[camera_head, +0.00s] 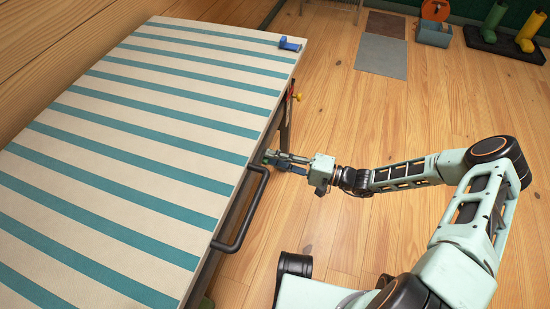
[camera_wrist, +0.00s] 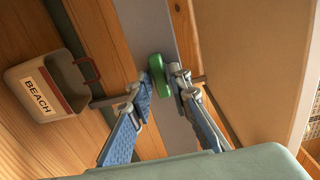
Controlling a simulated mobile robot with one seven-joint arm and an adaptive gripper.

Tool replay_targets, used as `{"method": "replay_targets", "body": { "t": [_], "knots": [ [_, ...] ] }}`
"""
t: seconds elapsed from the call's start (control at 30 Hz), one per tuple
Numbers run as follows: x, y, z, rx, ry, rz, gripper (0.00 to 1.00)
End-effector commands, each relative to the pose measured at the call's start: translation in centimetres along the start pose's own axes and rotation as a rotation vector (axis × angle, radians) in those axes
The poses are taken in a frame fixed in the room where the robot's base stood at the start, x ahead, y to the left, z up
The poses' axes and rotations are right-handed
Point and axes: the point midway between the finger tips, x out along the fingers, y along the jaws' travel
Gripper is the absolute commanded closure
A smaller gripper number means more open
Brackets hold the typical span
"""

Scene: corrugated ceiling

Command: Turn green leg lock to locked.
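The green leg lock (camera_wrist: 166,78) is a small rounded green lever on a grey table leg (camera_wrist: 154,28) in the wrist view. My gripper (camera_wrist: 167,76) has one blue-padded finger on each side of the lock, with the fingertips close to it. I cannot tell whether they touch or press on it. In the head view my gripper (camera_head: 275,159) is at the table's right side, just below the top's edge, with a bit of green (camera_head: 267,159) at its tips. The lock's markings are not visible.
The striped tabletop (camera_head: 120,102) fills the left, with a dark handle (camera_head: 237,240) on its near right edge and a blue item (camera_head: 290,44) at the far corner. A BEACH box (camera_wrist: 50,88) is at left.

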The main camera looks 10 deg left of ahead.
Motion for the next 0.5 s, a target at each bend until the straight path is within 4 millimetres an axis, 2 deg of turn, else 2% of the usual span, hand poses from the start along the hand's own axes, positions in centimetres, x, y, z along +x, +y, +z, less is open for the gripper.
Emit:
{"method": "replay_targets", "body": {
  "t": [0.03,0.13,0.5],
  "knots": [
    [-0.02,0.01,0.00,0.000,0.000,0.000,0.90],
    [-0.02,0.01,0.00,0.000,0.000,0.000,1.00],
    [-0.04,-0.02,0.00,0.026,0.000,0.000,1.00]
  ]
}}
